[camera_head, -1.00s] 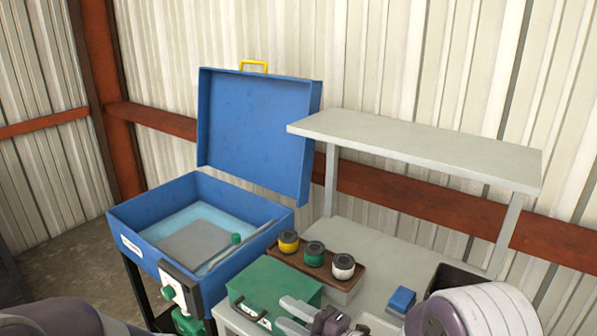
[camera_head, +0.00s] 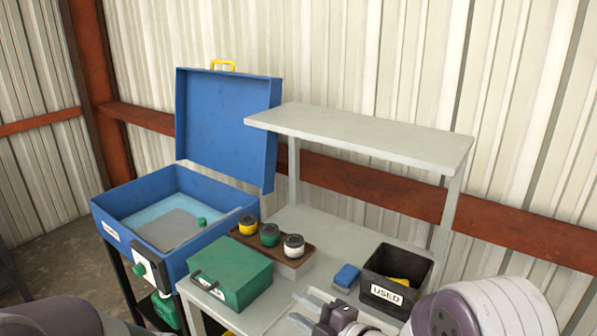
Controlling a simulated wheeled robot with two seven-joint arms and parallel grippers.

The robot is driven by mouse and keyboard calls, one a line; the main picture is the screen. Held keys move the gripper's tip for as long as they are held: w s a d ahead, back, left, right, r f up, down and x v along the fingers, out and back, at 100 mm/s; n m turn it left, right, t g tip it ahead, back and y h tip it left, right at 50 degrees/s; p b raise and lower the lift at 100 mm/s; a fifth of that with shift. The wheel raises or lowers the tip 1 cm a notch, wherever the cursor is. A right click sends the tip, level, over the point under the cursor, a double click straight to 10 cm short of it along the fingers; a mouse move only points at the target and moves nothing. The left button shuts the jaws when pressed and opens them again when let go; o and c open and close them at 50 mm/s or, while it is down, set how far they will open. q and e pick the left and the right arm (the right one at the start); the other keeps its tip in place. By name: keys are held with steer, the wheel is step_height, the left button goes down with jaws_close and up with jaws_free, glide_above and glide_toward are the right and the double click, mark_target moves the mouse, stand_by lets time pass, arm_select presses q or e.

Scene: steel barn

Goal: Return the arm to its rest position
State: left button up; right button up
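My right arm (camera_head: 485,308) comes in from the bottom right. Its gripper (camera_head: 302,309) is over the front of the grey bench, right of the green box (camera_head: 231,273). Its two grey fingers point left and stand apart with nothing seen between them. The bottom frame edge cuts off part of the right hand. A piece of my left arm (camera_head: 60,316) shows at the bottom left, and my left gripper is out of view.
A blue lidded washer (camera_head: 165,265) stands open at left. The bench holds a brown tray (camera_head: 273,246) with yellow, green and white jars, a blue block (camera_head: 346,277) and a black bin (camera_head: 405,269) marked USED, with something yellow inside. A grey shelf (camera_head: 360,135) overhangs the back.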

steer(key=d+f+m+g+h, duration=0.2)
steer(key=d+f+m+h, duration=0.2)
steer(key=d+m+h, duration=0.7)
steer(key=s+d+f+m+g+h, duration=0.1)
steer(key=s+d+m+g, duration=0.5)
steer(key=s+m, duration=0.5)
arm_select(q)
step_height(320, 180, down, 11)
steer(key=b, duration=1.1)
arm_select(e)
steer(key=s+f+g, duration=0.2)
steer(key=s+f, duration=0.4)
steer(key=f, duration=0.6)
arm_select(q)
step_height(320, 180, up, 16)
steer(key=p, duration=1.6)
steer(key=shift+w+a, duration=0.25)
steer(key=shift+a, duration=0.1)
arm_select(e)
step_height(320, 180, up, 15)
steer(key=shift+a+r, duration=0.2)
steer(key=shift+a, duration=0.05)
